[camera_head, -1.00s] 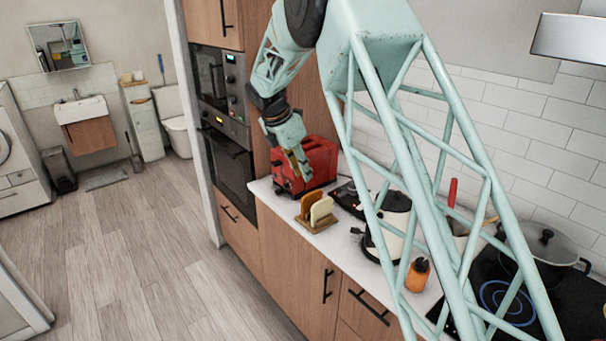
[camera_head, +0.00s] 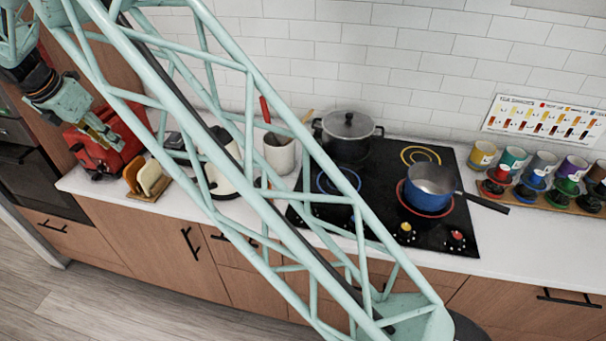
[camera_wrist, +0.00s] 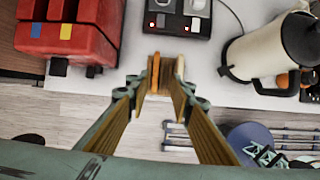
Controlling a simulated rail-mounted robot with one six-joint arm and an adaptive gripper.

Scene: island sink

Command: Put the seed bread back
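Two bread slices stand upright in a small wooden rack (camera_head: 143,196) on the counter: an orange-brown one (camera_head: 131,176) and a pale one (camera_head: 149,177). I cannot tell by seeds which is the seed bread. In the wrist view the orange-brown slice (camera_wrist: 154,74) and the pale slice (camera_wrist: 179,68) show edge-on beyond my fingertips. My gripper (camera_head: 114,140) is in front of the red toaster (camera_head: 98,158), up and left of the rack. In the wrist view my gripper (camera_wrist: 160,92) has its fingers apart with nothing held between them. The toaster's slots are hidden.
A kettle (camera_head: 222,165) and a black device with red lights (camera_wrist: 178,18) stand by the rack. Further right are a black pot (camera_head: 347,135) and a blue saucepan (camera_head: 430,190) on the hob, then several cups on a board. The counter's front edge is close to the rack.

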